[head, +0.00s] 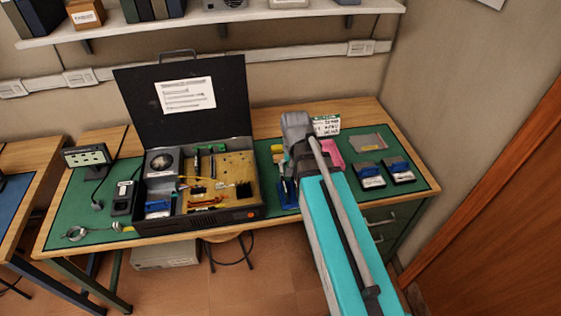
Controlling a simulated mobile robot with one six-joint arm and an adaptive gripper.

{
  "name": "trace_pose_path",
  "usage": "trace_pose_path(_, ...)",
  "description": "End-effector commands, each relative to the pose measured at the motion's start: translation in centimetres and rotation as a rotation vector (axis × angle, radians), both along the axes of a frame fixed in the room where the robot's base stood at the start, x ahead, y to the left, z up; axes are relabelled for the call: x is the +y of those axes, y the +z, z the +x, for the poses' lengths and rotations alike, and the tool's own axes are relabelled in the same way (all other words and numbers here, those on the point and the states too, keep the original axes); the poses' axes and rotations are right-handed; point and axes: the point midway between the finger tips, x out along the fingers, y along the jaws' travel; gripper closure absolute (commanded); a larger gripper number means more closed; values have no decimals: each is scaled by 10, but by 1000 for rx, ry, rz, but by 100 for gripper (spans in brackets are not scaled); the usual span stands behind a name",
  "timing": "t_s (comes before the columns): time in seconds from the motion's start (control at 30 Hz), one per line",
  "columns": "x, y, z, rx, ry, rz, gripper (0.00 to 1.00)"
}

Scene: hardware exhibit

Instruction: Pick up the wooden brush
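I cannot pick out the wooden brush for certain. Small items, including a blue one (287,192), lie on the green mat between the open case and my arm, partly hidden by the arm. My teal and grey arm reaches from the lower right over the right half of the bench. Its grey wrist end is above the mat, just right of the open case. A dark shape beside the wrist may be part of my gripper. Its fingertips are too small and covered to read, and I cannot tell if they hold anything.
An open black case (183,107) with electronics stands mid-bench. Two dark blue-topped boxes (385,174), a pink item (333,147) and a small sign (327,125) are near my arm. A display (87,156) and wire coil (77,234) are left. A shelf (250,14) runs above.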

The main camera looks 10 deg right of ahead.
Motion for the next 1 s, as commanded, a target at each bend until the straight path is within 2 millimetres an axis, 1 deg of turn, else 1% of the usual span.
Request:
trace_pose_path(0.03, 0, -7, 22, 0, -66, 0, 14)
trace_pose_path(0.4, -1, -34, 129, -1, -639, 1, 14)
trace_pose_path(0.6, -2, -47, 184, -1, -941, 1, 14)
trace_pose_path(0.7, -2, -52, 205, 0, -1065, 1, 14)
trace_pose_path(0.8, -2, -55, 220, 0, -1160, 1, 14)
trace_pose_path(0.9, -2, -57, 230, -1, -1221, 1, 14)
trace_pose_path(1.0, -2, -57, 233, -1, -1253, 1, 14)
